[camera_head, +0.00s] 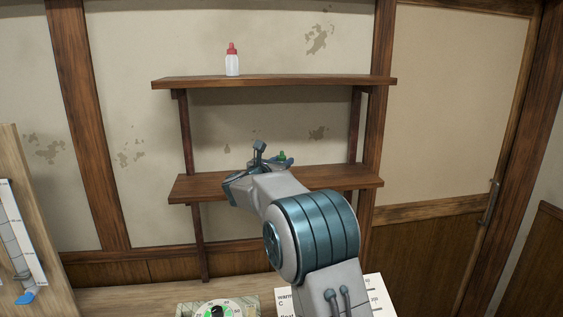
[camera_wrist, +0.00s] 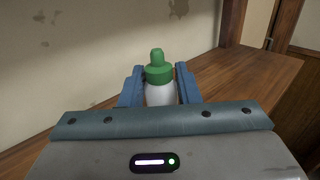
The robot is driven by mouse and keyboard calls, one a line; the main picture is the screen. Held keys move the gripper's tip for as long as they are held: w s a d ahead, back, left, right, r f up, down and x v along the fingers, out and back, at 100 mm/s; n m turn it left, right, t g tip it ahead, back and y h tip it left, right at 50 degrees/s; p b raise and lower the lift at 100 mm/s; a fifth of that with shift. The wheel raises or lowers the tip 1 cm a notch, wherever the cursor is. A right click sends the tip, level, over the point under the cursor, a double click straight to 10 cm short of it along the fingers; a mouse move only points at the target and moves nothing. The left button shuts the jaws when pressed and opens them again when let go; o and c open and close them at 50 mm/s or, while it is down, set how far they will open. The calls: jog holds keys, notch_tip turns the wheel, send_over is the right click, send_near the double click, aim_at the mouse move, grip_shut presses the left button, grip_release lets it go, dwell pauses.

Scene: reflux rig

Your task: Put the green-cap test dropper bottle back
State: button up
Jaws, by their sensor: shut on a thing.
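The green-cap dropper bottle (camera_wrist: 159,72) has a white body and stands upright between the two fingers of my gripper (camera_wrist: 160,88) in the wrist view. My gripper is shut on it.
A red-cap dropper bottle (camera_head: 232,60) stands on the upper shelf (camera_head: 300,80). The lower shelf's right part is bare. A dial device (camera_head: 217,310) and a white printed card (camera_head: 374,297) lie below. A wooden board with a gauge (camera_head: 22,240) stands at left.

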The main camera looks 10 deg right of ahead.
jog(key=shift+f, duration=0.2)
jog(key=o, duration=0.7)
jog(key=shift+r, duration=0.1)
jog(key=shift+r, duration=0.1)
jog(key=b+v, duration=0.5)
jog(key=v, duration=0.7)
